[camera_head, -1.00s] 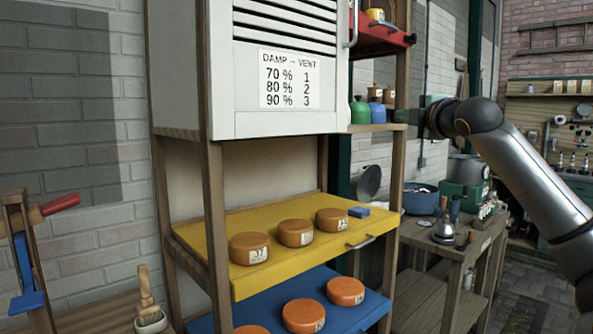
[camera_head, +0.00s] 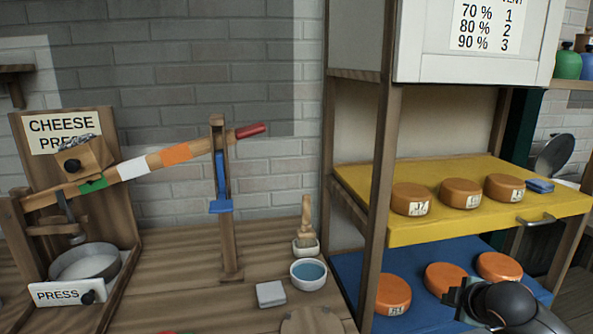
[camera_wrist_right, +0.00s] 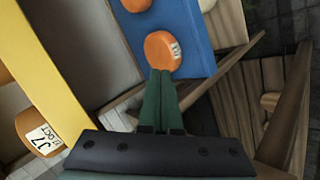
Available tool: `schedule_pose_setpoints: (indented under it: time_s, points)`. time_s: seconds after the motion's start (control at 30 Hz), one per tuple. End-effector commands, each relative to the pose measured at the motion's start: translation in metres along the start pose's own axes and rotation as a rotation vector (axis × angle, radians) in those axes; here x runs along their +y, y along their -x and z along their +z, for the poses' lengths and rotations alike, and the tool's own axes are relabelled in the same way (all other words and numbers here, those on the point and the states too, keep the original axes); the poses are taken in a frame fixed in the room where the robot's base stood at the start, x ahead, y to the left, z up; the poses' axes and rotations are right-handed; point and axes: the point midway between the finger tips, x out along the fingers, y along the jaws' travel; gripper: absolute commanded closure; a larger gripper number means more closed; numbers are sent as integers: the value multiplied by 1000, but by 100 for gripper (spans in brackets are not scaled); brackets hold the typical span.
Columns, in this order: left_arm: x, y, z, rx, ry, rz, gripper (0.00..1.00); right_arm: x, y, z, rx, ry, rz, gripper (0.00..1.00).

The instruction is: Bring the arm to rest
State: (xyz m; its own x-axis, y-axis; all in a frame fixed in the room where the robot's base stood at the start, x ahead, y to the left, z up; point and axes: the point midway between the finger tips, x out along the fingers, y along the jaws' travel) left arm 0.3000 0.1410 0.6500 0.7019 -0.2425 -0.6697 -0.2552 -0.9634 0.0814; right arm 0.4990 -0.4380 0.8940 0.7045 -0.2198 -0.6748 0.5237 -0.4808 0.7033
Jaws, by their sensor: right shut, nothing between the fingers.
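My right arm (camera_head: 508,303) shows at the lower right of the head view, in front of the blue shelf (camera_head: 345,275). Its gripper (camera_head: 462,298) is small and dark there, partly merged with the wrist. In the right wrist view the green fingers (camera_wrist_right: 160,75) lie together, shut and empty. Their tips appear just below an orange cheese (camera_wrist_right: 163,50) with a label on the blue board (camera_wrist_right: 185,18); I cannot tell whether they touch it. My left arm and gripper are in no view.
Several labelled cheeses sit on the yellow shelf (camera_head: 400,232) and the blue one. A wooden post (camera_head: 378,190) stands left of my arm. The cheese press (camera_head: 85,268), a bowl (camera_head: 308,272), a brush (camera_head: 306,230) and a grey block (camera_head: 270,293) are on the bench at left.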

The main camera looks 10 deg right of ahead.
Motion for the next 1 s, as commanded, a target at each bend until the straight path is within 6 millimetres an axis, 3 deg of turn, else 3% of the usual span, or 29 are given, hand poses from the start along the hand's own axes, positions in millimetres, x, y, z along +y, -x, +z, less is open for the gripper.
schedule_pose_setpoints:
  time_s: [0.03, 0.2, 0.3, 0.4, 0.6, 0.73, 1.0]
  points:
    - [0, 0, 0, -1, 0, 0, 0, -45, -5, -8, 6, -40, -64, 100]
    - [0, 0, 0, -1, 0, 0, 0, -174, 8, -24, -21, -219, -239, 100]
    - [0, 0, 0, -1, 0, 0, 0, -236, 31, -31, -59, -352, -326, 100]
    - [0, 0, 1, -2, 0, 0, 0, -280, 56, -34, -107, -478, -389, 100]
    - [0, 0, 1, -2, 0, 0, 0, -335, 103, -35, -214, -705, -469, 100]
    - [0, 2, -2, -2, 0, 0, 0, -355, 130, -34, -286, -837, -498, 100]
    - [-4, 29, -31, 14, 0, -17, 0, -346, 106, -61, -111, -852, -450, 100]
